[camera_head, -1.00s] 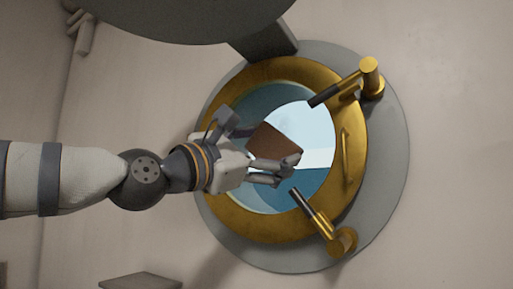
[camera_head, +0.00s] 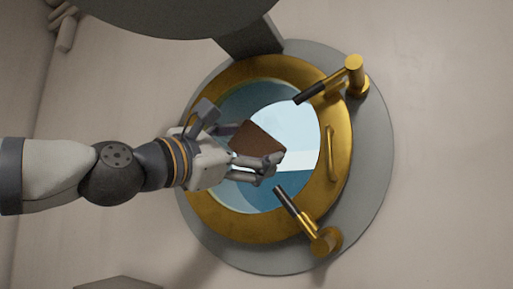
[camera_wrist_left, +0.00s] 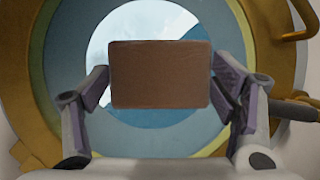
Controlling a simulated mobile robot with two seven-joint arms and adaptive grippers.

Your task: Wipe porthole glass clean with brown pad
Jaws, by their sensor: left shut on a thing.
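The porthole glass (camera_head: 296,120) is round, pale and blue, inside a brass ring (camera_head: 337,165). It also shows behind the pad in the left wrist view (camera_wrist_left: 150,20). My left gripper (camera_head: 255,150) is shut on the brown pad (camera_head: 257,142) and holds it in front of the glass. In the left wrist view the flat rectangular pad (camera_wrist_left: 160,75) sits between the two fingers, its broad face toward the camera. I cannot tell whether the pad touches the glass. My right gripper is not in view.
Two brass clamps with black handles stick out at the upper right (camera_head: 352,75) and lower right (camera_head: 322,238) of the ring. A grey flange (camera_head: 375,150) surrounds it. A dark grey block (camera_head: 250,38) stands at the top. The wall at right is bare.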

